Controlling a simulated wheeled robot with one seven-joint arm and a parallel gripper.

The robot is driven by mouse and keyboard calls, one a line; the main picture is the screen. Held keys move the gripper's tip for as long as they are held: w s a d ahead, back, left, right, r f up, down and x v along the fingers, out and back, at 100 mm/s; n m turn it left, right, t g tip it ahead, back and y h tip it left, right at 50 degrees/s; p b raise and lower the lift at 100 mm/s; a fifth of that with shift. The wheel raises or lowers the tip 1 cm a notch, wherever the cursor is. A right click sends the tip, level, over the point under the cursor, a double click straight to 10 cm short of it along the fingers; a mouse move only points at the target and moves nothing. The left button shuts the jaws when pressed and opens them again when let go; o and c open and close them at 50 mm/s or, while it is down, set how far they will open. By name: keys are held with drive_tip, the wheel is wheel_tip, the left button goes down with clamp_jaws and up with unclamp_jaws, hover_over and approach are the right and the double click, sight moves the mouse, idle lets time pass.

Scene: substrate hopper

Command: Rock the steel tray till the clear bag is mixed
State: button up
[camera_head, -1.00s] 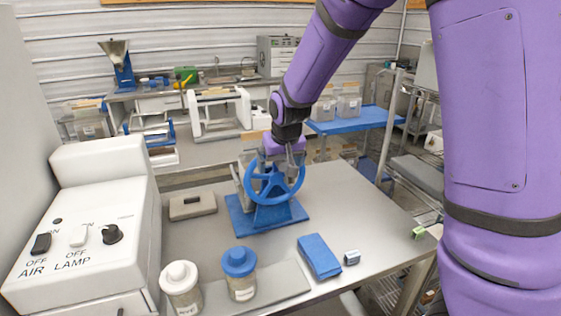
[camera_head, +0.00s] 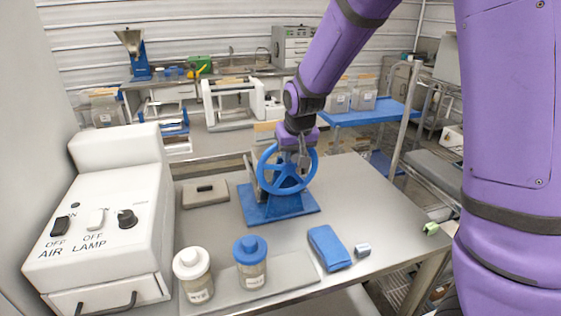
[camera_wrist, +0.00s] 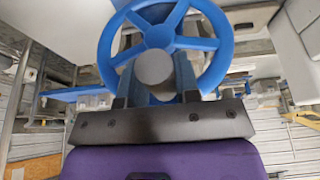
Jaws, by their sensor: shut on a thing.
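A blue spoked handwheel (camera_head: 268,184) stands upright on a stand with a blue base plate (camera_head: 254,211), on the grey bench. My gripper (camera_head: 303,164) reaches down from above and is shut on the wheel, at its upper right in the head view. Grey frame parts show behind the wheel. I cannot make out the steel tray or the clear bag; the wheel and my arm cover that area.
On the bench (camera_head: 352,192) are a white-lidded jar (camera_head: 194,279), a blue-lidded jar (camera_head: 251,266), a folded blue cloth (camera_head: 329,248), a small grey block (camera_head: 362,250) and a flat grey case (camera_head: 205,194). A white switch box (camera_head: 105,215) stands left. The bench is clear right of the wheel.

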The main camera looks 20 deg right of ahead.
drive_tip(key=shift+a+f, duration=0.75)
drive_tip(key=shift+a, duration=1.4)
drive_tip(key=shift+d+r, duration=0.25)
drive_tip(key=shift+d, duration=0.5)
drive_tip(key=shift+d+r, duration=0.3)
drive_tip(key=shift+d, duration=0.4)
drive_tip(key=shift+d+r, duration=0.25)
drive_tip(key=shift+d, duration=0.5)
drive_tip(key=shift+d+f, duration=0.8)
drive_tip(key=shift+d, duration=1.5)
drive_tip(key=shift+a+r, duration=0.25)
drive_tip(key=shift+a, duration=0.5)
drive_tip(key=shift+a+r, duration=0.3)
drive_tip(key=shift+a, duration=0.45)
drive_tip(key=shift+a+r, duration=0.25)
drive_tip(key=shift+a, duration=0.5)
drive_tip(key=shift+a+f, duration=0.8)
drive_tip(key=shift+a, duration=1.45)
drive_tip(key=shift+d+r, duration=0.25)
drive_tip(key=shift+d, duration=0.5)
drive_tip(key=shift+d+r, duration=0.3)
drive_tip(key=shift+d, duration=0.45)
drive_tip(key=shift+d+r, duration=0.25)
drive_tip(key=shift+d, duration=0.5)
drive_tip(key=o, duration=1.5)
